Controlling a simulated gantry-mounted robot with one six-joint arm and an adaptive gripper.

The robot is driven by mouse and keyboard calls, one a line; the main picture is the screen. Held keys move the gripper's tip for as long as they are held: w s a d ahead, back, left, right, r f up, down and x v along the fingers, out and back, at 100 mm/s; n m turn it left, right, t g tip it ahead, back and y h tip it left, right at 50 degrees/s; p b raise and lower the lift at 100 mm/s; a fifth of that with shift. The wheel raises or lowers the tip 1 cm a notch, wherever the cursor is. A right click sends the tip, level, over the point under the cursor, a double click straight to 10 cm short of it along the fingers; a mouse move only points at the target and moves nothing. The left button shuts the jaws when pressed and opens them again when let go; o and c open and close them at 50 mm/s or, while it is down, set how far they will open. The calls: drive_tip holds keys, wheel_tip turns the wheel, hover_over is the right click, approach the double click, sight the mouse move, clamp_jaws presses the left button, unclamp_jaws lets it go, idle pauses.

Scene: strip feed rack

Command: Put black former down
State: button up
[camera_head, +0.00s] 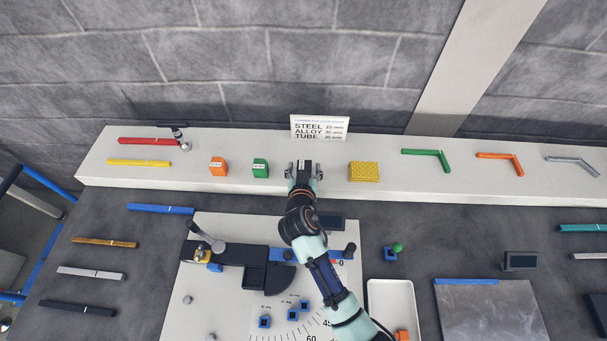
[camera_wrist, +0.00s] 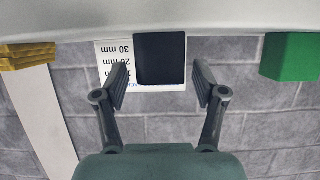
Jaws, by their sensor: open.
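The black former (camera_wrist: 160,58) is a dark square block. In the wrist view it stands against the pale shelf surface, which is at the top of that upside-down picture. In the head view the former (camera_head: 304,166) is on the shelf between the green and yellow blocks, partly hidden by my gripper (camera_head: 304,173). My gripper (camera_wrist: 160,84) is open, with one finger on each side of the former.
The white shelf (camera_head: 233,192) also holds an orange block (camera_head: 218,167), a green block (camera_head: 260,168), a yellow block (camera_head: 364,172) and several coloured strips and angles. A lettered sign (camera_head: 319,127) stands behind the former. A bending fixture (camera_head: 230,256) is on the bench below.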

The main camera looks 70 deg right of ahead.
drive_tip(key=p+v, duration=0.1)
drive_tip(key=v, duration=1.1)
drive_tip(key=w+a+r+n+t+y, duration=0.3)
drive_tip(key=w+a+r, duration=0.15)
drive_tip(key=a, duration=0.45)
drive_tip(key=w+a+r+n+t+y, duration=0.3)
drive_tip(key=w+a+r+n, duration=0.15)
drive_tip(key=a, duration=0.45)
drive_tip(key=a+r+n+t+y, duration=0.1)
drive_tip(key=a+r+n+y, duration=0.1)
drive_tip(key=a, duration=0.5)
drive_tip(key=a+r+n+t+y, duration=0.1)
drive_tip(key=a+r+n+y, duration=0.2)
drive_tip(key=a, duration=0.5)
drive_tip(key=shift+r+n+y, duration=0.2)
drive_tip(key=shift+n+y, duration=0.55)
drive_tip(key=shift+y, duration=0.05)
